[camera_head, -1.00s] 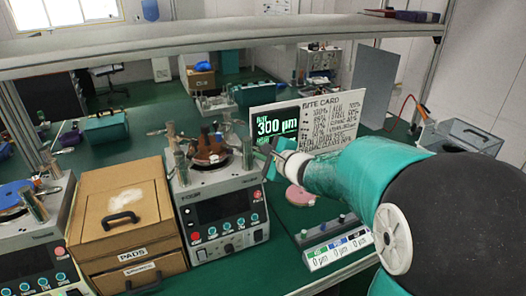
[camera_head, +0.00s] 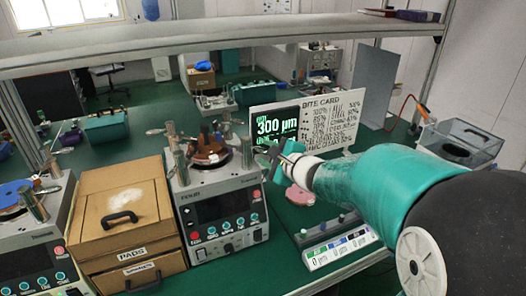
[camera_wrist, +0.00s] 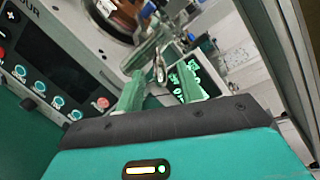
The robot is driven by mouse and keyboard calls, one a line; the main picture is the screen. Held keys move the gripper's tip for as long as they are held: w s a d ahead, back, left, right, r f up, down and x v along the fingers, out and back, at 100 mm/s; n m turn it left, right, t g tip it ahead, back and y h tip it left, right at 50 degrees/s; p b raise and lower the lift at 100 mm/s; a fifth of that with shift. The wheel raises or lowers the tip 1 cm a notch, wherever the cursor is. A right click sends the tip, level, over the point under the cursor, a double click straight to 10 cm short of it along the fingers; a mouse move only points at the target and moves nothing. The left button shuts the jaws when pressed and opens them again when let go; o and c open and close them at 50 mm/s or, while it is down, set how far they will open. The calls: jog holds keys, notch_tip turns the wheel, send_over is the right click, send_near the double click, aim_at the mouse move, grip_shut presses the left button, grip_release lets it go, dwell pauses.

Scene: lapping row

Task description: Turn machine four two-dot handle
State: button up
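The machine (camera_head: 222,212) with a dark screen stands right of the wooden drawer box; its label reads partly as "OUR" in the wrist view (camera_wrist: 60,62). Metal upright handles stand around its brown top plate, one at the front left (camera_head: 181,168) and one at the right (camera_head: 247,152). I cannot make out dots on them. My gripper (camera_head: 272,158) is just right of the right handle. In the wrist view my gripper (camera_wrist: 160,90) has its green fingers apart, with a metal handle (camera_wrist: 146,52) beyond the tips. I cannot tell whether they touch it.
A bite card sign (camera_head: 330,122) and a "300 µm" display (camera_head: 277,126) stand behind my gripper. A wooden drawer box (camera_head: 122,205) is left of the machine. A pink disc (camera_head: 300,195) and a labelled tray (camera_head: 338,245) lie to the right.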

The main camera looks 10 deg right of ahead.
jog(key=v, duration=1)
jog(key=shift+s+d, duration=0.2)
jog(key=shift+s, duration=0.15)
jog(key=shift+r, duration=0.1)
